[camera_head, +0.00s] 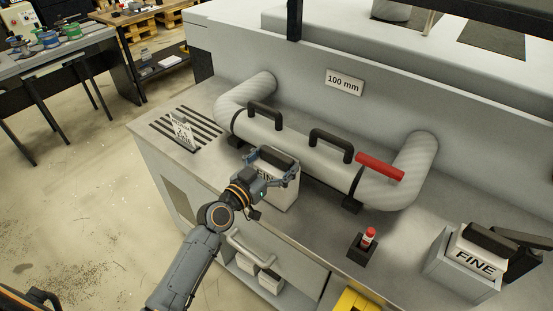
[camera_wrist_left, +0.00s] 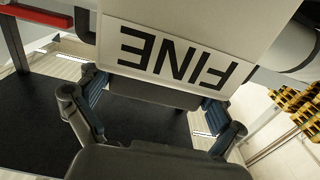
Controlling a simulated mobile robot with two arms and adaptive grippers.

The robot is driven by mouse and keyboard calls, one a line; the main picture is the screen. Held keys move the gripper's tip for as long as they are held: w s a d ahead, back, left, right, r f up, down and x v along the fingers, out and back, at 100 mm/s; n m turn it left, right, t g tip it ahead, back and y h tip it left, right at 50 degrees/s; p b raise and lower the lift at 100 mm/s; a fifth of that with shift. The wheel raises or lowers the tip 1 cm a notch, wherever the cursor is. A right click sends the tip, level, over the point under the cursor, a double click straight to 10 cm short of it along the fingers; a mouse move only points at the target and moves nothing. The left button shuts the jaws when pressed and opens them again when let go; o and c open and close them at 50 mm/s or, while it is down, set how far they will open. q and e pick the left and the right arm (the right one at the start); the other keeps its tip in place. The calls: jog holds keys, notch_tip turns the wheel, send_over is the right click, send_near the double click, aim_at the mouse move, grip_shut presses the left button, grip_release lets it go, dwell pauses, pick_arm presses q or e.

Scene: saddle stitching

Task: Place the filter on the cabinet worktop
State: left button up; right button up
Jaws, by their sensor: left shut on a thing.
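A pale filter with a black top and a FINE label (camera_head: 285,198) is in my left gripper (camera_head: 272,171), in front of the pipe, over the front part of the cabinet worktop (camera_head: 323,228). The left gripper's fingers are closed on the filter's black upper part. In the left wrist view the FINE label (camera_wrist_left: 175,55) appears upside down, just beyond the fingers (camera_wrist_left: 152,95). I cannot tell whether the filter's underside touches the worktop. My right gripper is not in view.
A grey pipe (camera_head: 285,148) with black handles and a red lever (camera_head: 380,167) runs behind the filter. A red-topped button (camera_head: 369,237) stands to the right. Another FINE filter (camera_head: 475,264) sits in a holder at far right. Slots and a small sign (camera_head: 182,131) lie left.

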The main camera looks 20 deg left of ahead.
pick_arm(q)
jog(key=shift+f, duration=0.1)
jog(key=o, duration=1.5)
jog(key=shift+c, duration=0.2)
jog(key=shift+r, duration=0.25)
jog(key=b+v, duration=0.3)
jog(key=v, duration=0.9)
jog(key=shift+f, duration=0.15)
